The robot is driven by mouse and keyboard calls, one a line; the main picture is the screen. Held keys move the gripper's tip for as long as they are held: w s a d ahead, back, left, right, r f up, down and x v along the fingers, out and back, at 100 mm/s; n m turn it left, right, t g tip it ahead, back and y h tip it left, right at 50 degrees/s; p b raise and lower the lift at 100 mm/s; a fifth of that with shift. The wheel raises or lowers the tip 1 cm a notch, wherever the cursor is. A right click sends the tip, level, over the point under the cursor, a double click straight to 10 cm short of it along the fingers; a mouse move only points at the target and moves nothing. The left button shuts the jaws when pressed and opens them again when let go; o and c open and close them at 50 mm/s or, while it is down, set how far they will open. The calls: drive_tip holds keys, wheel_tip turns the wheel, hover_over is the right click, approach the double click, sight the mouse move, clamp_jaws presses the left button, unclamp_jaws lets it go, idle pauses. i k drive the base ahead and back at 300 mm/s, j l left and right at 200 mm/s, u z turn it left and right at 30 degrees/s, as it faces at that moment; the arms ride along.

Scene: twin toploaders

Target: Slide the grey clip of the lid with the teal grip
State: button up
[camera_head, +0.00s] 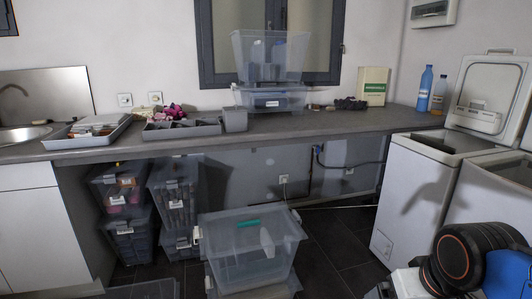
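A small teal strip (248,223) shows at the upper part of a clear plastic box (250,262) standing on the floor in front, on top of another box. I cannot tell whether the strip is a lid's grip. Pale latch-like pieces sit at the box's left edge (197,235) and right edge (296,215). I cannot make out a grey clip for certain. The raised white lid (489,92) of a toploader at the right shows no teal that I can see. My arm is at the lower right; my gripper's fingers cannot be seen.
Two white toploaders (408,205) stand at the right, at least one open. A long grey counter (330,122) carries clear boxes (270,60), trays (182,130) and bottles (425,88). Stacked dark boxes (122,190) stand below it. Dark floor (335,255) is free between box and toploaders.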

sight(295, 217)
drive_tip(key=i+j, duration=0.6)
drive_tip(key=i, duration=0.25)
drive_tip(key=z, duration=0.05)
